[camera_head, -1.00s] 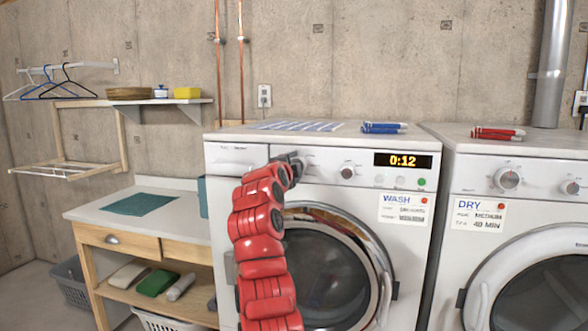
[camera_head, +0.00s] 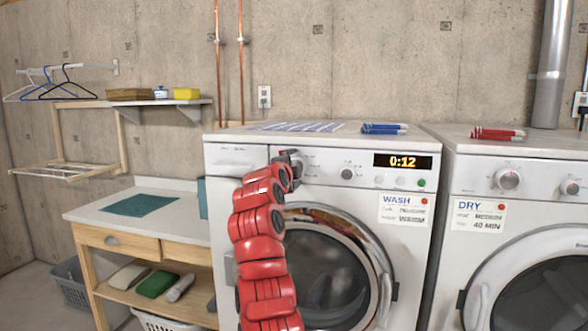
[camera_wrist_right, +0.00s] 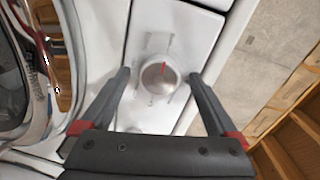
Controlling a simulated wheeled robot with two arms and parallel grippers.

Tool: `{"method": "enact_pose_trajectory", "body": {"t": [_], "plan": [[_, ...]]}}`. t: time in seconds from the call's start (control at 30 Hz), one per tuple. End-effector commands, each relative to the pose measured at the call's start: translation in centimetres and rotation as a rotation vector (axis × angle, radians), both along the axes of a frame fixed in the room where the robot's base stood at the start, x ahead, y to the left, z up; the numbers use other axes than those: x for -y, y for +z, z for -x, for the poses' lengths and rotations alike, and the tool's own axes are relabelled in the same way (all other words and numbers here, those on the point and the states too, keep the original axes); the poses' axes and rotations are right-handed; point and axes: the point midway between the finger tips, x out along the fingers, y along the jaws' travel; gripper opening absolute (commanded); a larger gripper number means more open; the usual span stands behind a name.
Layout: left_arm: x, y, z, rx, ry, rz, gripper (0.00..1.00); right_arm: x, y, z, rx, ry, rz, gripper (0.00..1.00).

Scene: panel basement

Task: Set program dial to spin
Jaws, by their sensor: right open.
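The washer (camera_head: 225,155) stands in the middle of the head view with a display reading 0:12. Its program dial (camera_wrist_right: 159,77), a round silver knob with a red pointer mark, shows in the right wrist view; faint marks surround it. In the head view my right gripper mostly hides this dial. My right gripper (camera_wrist_right: 158,74) is open, with one finger on each side of the dial and a visible gap to each finger in the wrist view. In the head view the gripper (camera_head: 288,160) is at the panel's left part. My left gripper is not in view.
A smaller knob (camera_head: 347,173) sits right of the gripper on the washer panel. The dryer (camera_head: 470,155) stands to the right. A wooden table (camera_head: 85,217) is at the left. The round washer door (camera_head: 378,262) lies below the panel.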

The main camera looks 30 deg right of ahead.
Motion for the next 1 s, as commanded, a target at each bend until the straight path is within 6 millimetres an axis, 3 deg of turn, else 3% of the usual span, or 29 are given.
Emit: {"method": "enact_pose_trajectory", "body": {"t": [0.37, 1.0], "plan": [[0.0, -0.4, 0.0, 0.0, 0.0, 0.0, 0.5, -1.3, 0.0, 1.0, 0.0, -0.001, 0.002, 0.95], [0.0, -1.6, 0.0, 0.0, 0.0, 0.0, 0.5, -11.5, 1.1, 9.6, 0.002, 0.004, 0.001, 0.95]]}}
